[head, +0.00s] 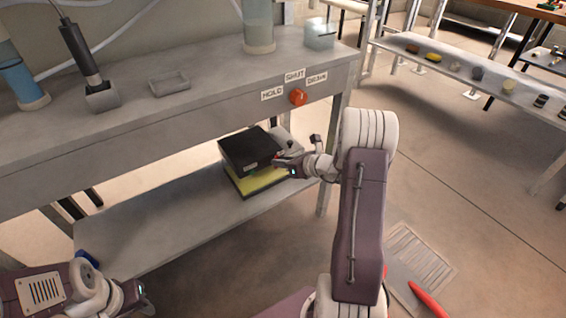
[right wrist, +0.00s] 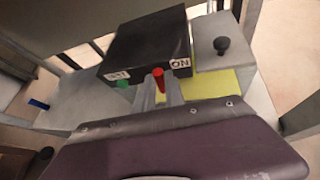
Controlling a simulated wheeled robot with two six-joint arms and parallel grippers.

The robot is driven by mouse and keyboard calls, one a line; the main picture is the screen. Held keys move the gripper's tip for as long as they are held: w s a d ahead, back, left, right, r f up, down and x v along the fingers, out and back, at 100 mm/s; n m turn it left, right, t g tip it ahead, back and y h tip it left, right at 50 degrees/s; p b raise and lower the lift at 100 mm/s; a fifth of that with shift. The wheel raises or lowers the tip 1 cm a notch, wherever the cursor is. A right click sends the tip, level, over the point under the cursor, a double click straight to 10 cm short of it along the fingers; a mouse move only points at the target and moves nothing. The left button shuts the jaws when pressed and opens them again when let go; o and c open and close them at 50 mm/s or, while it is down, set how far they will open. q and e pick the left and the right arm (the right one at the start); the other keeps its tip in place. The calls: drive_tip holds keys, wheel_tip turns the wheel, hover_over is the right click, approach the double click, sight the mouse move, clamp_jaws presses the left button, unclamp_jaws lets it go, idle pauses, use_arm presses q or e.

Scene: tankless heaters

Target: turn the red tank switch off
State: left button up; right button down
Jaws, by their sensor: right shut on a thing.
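A black box (head: 246,148) sits on a yellow block (head: 262,181) on the lower shelf; the box also shows in the right wrist view (right wrist: 148,42). On its near face is a small red switch (right wrist: 158,76), beside an "ON" label (right wrist: 180,63) and a green knob (right wrist: 123,84) with a second label. My right gripper (right wrist: 159,88) is shut on the red switch, one finger on each side; it also shows at the box in the head view (head: 277,160). My left gripper (head: 146,300) is low at the left, away from the box; its jaw opening is unclear.
A grey box with a black knob (right wrist: 222,45) stands right of the black box. The bench above has an orange-red dial (head: 298,97) with "HOLD", "SHUT" and "DRAIN" labels. A floor grate (head: 418,258) lies at the right.

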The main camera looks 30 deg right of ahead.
drive_tip(key=n+h+b, duration=0.1)
drive_tip(key=b, duration=0.2)
drive_tip(key=a+n+h+b, duration=0.1)
drive_tip(key=b, duration=0.2)
drive_tip(key=n+h+b, duration=0.1)
drive_tip(key=b, duration=0.3)
drive_tip(key=shift+s+a+f+h, duration=0.1)
drive_tip(key=shift+a+f+h, duration=0.2)
drive_tip(key=shift+a+f, duration=0.1)
drive_tip(key=shift+a+r+n+h+b, duration=0.1)
drive_tip(key=shift+r+n+h+b, duration=0.25)
drive_tip(key=shift+b, duration=0.55)
drive_tip(key=c, duration=1.4)
unclamp_jaws()
drive_tip(key=p+v, duration=0.4)
drive_tip(key=v, duration=0.5)
drive_tip(key=shift+p, duration=0.3)
